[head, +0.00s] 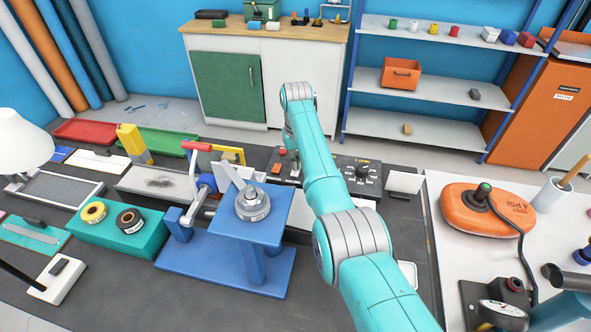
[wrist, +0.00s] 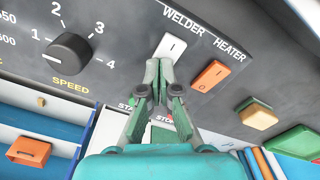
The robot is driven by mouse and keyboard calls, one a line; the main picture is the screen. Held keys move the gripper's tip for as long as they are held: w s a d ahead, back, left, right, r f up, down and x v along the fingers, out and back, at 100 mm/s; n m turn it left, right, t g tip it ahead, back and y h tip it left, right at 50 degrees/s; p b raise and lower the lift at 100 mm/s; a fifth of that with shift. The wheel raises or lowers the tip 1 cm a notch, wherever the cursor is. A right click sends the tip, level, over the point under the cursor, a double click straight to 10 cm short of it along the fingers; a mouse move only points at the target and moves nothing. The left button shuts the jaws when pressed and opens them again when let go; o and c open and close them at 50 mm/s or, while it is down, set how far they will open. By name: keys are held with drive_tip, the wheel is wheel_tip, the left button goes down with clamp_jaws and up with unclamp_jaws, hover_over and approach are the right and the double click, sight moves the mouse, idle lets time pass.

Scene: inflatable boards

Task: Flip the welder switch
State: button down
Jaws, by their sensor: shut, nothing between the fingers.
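The welder switch (wrist: 170,47) is a white rocker on a dark control panel (wrist: 125,70), under the label WELDER in the wrist view. My gripper (wrist: 159,72) is shut and empty. Its fingertips are at the near edge of the white rocker and overlap it in the picture; I cannot tell whether they touch. An orange rocker (wrist: 210,76) labelled HEATER sits to the right.
A SPEED knob (wrist: 70,54) is left of the welder switch. A blue stand (head: 250,228) with a metal lever fixture is left of my arm in the head view.

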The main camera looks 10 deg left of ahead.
drive_tip(key=shift+r, duration=3.45)
drive_tip(key=shift+w, duration=0.1)
